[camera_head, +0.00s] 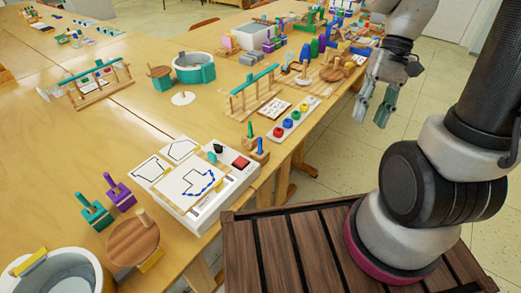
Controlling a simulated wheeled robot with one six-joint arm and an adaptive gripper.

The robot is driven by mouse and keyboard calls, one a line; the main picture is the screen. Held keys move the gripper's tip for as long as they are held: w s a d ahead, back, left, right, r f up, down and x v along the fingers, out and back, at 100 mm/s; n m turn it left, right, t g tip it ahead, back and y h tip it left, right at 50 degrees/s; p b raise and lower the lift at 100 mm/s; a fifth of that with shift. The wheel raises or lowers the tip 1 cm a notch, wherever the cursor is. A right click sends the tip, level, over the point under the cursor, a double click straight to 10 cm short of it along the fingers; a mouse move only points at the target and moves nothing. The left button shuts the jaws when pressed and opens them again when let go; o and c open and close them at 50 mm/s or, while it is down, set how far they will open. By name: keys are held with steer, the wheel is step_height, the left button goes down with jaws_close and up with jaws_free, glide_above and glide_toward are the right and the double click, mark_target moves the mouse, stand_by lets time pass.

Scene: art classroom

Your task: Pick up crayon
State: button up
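My gripper (373,112) hangs at the right, past the table's right edge and over the floor. Its two fingers point down and stand apart, with nothing between them. I cannot make out a crayon for sure; the many small coloured things on the table (60,190) are too small to tell apart. A white box (195,215) with a blue line drawing on its top lies near the table's right edge. Small dark, red and tan pieces sit on its far part.
A white-and-teal tub (192,70), a teal-topped wooden rack (255,90) and a tray with coloured rings (293,118) stand on the table. Purple (118,190) and green (93,212) peg stands are near left. The table's middle left is mostly bare. Floor (345,140) is open below my gripper.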

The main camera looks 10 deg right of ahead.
steer(key=w+a+f+m+g+y, duration=0.2)
steer(key=a+f+m+g+y, duration=0.3)
steer(key=f, duration=0.5)
steer(key=m+t+y, duration=0.5)
steer(key=m+y, duration=0.3)
steer(key=y, duration=0.2)
glide_toward(260, 144)
steer(key=shift+s+a+f, duration=0.1)
steer(key=shift+s+a, duration=0.1)
steer(key=shift+a, duration=0.35)
steer(key=shift+s+a+f, duration=0.1)
steer(key=shift+s+a, duration=0.1)
steer(key=shift+a, duration=0.35)
steer(key=a, duration=0.6)
steer(key=shift+s+a, duration=0.1)
steer(key=shift+a, duration=0.65)
steer(key=shift+c, duration=0.2)
jaws_close()
